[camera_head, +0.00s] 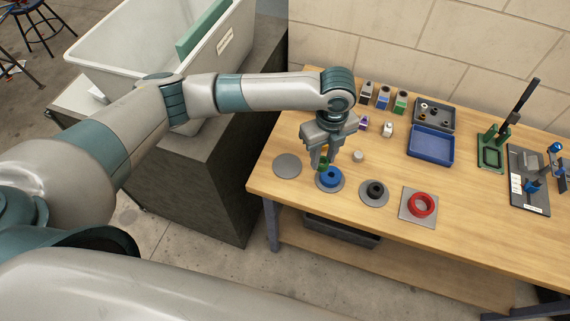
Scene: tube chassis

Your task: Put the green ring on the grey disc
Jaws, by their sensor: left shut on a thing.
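My left gripper (325,156) is shut on the green ring (323,164), which is small and mostly hidden by the fingers. In the picture the ring lies just above the blue ring (330,177); I cannot tell whether they touch. The bare grey disc (287,166) lies flat on the table, to the left of my gripper. The blue ring sits on a second grey disc (326,191), and a black ring (375,189) sits on a third grey disc (373,202). My right gripper is not in view.
A red ring (422,204) lies on a square grey plate (407,213) at the right. A small pale cylinder (358,156), several small bottles (383,97), a blue tray (431,147) and a green press (491,155) stand farther back on the wooden table (465,225).

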